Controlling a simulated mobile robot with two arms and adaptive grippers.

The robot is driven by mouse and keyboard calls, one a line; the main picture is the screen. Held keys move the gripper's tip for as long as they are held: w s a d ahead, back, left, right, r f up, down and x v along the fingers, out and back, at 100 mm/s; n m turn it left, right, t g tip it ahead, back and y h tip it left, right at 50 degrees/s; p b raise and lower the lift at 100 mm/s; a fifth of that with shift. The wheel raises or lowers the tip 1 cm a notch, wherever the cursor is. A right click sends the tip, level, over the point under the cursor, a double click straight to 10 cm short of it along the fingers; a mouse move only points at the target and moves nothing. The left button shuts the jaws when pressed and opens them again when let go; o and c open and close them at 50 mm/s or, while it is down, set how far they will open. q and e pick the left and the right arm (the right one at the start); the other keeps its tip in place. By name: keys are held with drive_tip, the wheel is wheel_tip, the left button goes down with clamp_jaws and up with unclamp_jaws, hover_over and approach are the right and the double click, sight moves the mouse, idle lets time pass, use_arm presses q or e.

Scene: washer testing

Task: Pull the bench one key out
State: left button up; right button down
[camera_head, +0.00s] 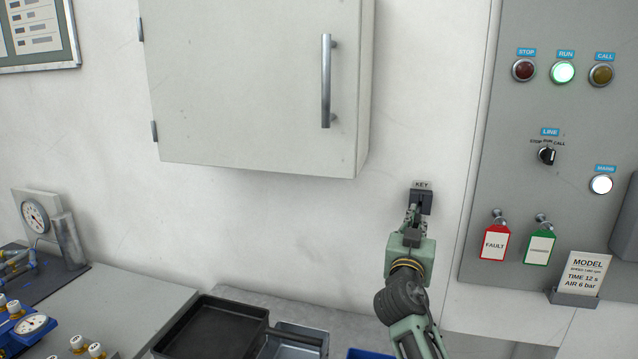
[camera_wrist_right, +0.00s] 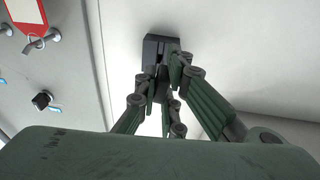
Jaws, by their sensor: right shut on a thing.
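A small black key holder (camera_head: 423,198) under a "KEY" label is fixed to the white wall, left of the grey control panel. My right gripper (camera_head: 416,212) reaches up to it from below and is shut at its front. In the right wrist view the black holder (camera_wrist_right: 157,47) is at the top, with my right gripper's fingers (camera_wrist_right: 166,78) closed close against it. The key itself is hidden between the fingers, and I cannot tell how far it sits in the holder. My left gripper is not in view.
The control panel (camera_head: 560,200) with lamps, a selector and hanging red and green tags stands right. A wall cabinet (camera_head: 250,85) hangs above left. A black tray (camera_head: 215,328) and a grey tray (camera_head: 295,343) lie on the bench below. Wall around the holder is clear.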

drive_tip(key=r+v, duration=0.1)
drive_tip(key=v, duration=0.6)
drive_tip(key=shift+f+b, duration=0.3)
drive_tip(key=shift+f, duration=0.15)
